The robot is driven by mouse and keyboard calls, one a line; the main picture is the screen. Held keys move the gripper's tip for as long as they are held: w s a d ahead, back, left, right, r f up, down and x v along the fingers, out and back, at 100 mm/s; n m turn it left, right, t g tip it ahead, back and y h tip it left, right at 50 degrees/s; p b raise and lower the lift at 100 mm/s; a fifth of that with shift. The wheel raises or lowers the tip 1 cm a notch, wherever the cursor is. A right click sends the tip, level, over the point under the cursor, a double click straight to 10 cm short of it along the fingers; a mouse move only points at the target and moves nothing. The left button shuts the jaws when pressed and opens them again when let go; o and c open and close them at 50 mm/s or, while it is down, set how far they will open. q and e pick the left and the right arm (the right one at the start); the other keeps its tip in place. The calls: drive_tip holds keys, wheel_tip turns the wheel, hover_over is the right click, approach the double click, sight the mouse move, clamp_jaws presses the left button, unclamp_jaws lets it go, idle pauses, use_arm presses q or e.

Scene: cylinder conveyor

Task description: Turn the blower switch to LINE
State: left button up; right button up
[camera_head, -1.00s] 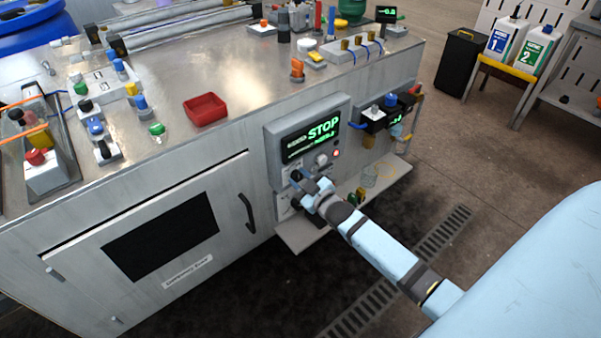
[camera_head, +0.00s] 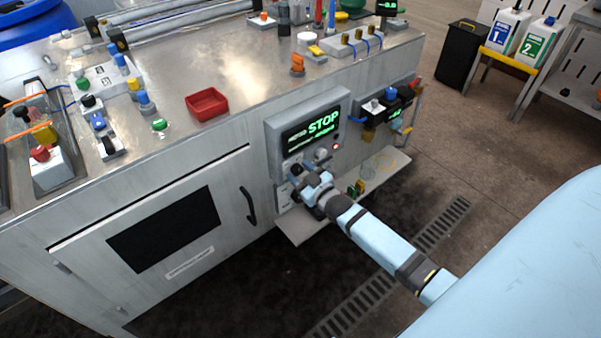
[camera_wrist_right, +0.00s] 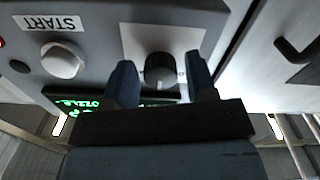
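The grey control box (camera_head: 271,131) on the front of the bench has a display (camera_head: 311,130) reading STOP in green. In the right wrist view a round dark knob (camera_wrist_right: 159,72) sits on a white plate; its label is not readable, so I cannot tell which switch it is. My right gripper (camera_head: 301,174) is at the lower left of the box. In the wrist view its two fingers (camera_wrist_right: 159,62) stand open on either side of the knob, with a gap showing on each side. My left gripper is not in view.
A white START button (camera_wrist_right: 62,62) is beside the knob in the wrist view. A shelf (camera_head: 300,231) juts out below the box. A door handle (camera_head: 248,205) is to its left. A red tray (camera_head: 207,104) lies on the bench top.

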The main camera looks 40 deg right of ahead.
drive_tip(key=shift+o, duration=0.2)
use_arm(q)
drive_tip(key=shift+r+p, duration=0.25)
drive_tip(key=shift+p, duration=0.45)
use_arm(e)
drive_tip(key=s+d, duration=0.1)
drive_tip(key=s, duration=1.2)
drive_tip(key=shift+s, duration=0.4)
